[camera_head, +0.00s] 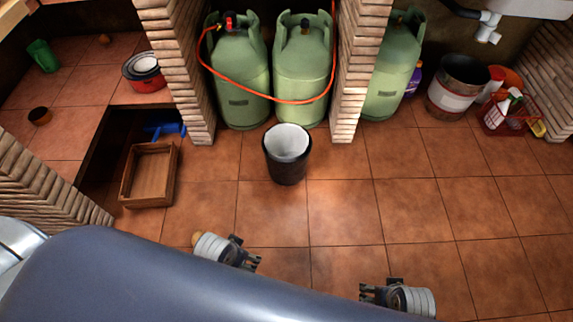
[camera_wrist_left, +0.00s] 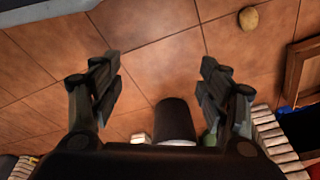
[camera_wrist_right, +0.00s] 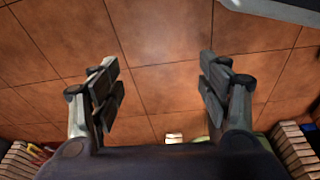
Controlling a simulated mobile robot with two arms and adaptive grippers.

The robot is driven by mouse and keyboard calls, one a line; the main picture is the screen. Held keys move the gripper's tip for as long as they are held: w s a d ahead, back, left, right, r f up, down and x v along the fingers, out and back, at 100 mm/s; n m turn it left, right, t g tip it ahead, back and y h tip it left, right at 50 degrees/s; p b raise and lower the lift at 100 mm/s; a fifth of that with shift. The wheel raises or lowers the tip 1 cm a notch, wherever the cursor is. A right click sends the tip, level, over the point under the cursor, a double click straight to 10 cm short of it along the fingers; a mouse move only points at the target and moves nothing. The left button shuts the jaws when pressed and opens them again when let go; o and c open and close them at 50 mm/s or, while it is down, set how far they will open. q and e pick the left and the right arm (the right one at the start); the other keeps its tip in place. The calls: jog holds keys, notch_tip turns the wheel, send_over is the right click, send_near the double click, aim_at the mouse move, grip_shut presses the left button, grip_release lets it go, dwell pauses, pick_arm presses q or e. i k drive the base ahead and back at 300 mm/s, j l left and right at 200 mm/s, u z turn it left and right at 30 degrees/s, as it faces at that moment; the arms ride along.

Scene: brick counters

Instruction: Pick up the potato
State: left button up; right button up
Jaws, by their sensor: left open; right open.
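A tan, rounded potato (camera_wrist_left: 248,18) lies on the tiled floor at the upper right of the left wrist view, outside the fingers and apart from them. In the head view a small tan patch (camera_head: 196,239) shows at the left edge of my left wrist and looks like the same potato, mostly hidden. My left gripper (camera_head: 251,257) is open and empty above the floor; its spread fingers show in the left wrist view (camera_wrist_left: 155,75). My right gripper (camera_head: 368,291) is open and empty to the right, also over bare floor in the right wrist view (camera_wrist_right: 158,72).
A black bucket (camera_head: 286,168) stands on the floor ahead. A wooden crate (camera_head: 149,175) is at the left, beside the tiled counter (camera_head: 75,95). Green gas cylinders (camera_head: 301,75) stand between brick pillars at the back.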

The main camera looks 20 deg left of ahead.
aim_at(197, 235)
jog(key=u, duration=0.4)
jog(key=l+u, duration=0.15)
jog(key=u, duration=0.25)
jog(key=i+l+u, duration=0.1)
jog(key=u, duration=0.3)
jog(key=l+u, duration=0.1)
jog(key=u, duration=0.35)
jog(key=l+u, duration=0.1)
jog(key=u, duration=0.3)
jog(key=k, duration=1.25)
